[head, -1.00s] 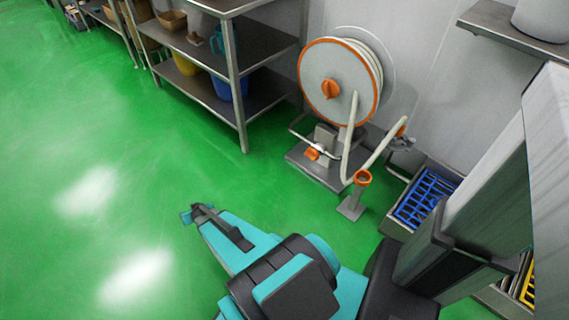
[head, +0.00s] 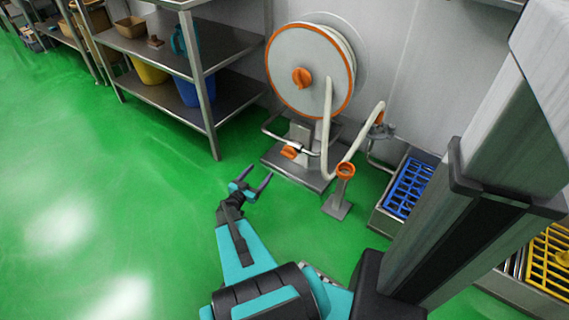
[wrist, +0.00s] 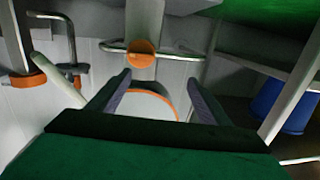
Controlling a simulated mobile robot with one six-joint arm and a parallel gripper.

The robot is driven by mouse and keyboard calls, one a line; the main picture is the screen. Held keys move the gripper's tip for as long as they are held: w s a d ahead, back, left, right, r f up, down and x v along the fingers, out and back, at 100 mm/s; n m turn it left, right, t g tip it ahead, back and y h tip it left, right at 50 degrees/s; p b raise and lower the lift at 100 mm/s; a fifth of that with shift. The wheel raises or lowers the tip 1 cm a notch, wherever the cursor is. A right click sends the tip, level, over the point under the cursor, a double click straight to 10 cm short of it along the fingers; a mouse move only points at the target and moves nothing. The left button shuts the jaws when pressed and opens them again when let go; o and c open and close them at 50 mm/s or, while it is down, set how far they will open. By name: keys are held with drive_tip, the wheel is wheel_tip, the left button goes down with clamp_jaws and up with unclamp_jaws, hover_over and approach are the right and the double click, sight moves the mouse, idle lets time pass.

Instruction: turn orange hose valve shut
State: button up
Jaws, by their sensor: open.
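The orange valve (head: 290,152) is a small knob on the pipework low at the foot of the hose reel's stand. In the wrist view, which looks upside down, the orange valve (wrist: 141,52) shows as a round knob beyond my fingertips, a little left of centre between them. My gripper (head: 259,173) is open and empty, in front of and to the left of the valve, apart from it. Its two dark fingers show in the wrist view (wrist: 159,78). The hose reel (head: 308,72) has a pale disc with an orange rim and a larger orange hub knob.
A hose stand with an orange ring (head: 345,170) stands right of the valve, with the pale hose (head: 329,130) beside it. A metal shelf (head: 196,85) stands left, with a blue bin (head: 190,92). A blue rack (head: 408,187) is at right. The green floor at left is clear.

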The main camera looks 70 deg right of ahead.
sight(286, 156)
drive_tip(key=s+g, duration=0.1)
drive_tip(key=s+d+m+g, duration=0.1)
drive_tip(key=s, duration=0.1)
drive_tip(key=shift+s+f, duration=0.2)
drive_tip(key=shift+s, duration=0.05)
drive_tip(key=shift+d, duration=0.15)
drive_tip(key=b+x, duration=0.4)
drive_tip(key=x, duration=0.8)
drive_tip(key=shift+s, duration=0.1)
drive_tip(key=shift+x, duration=0.75)
drive_tip(key=c, duration=0.9)
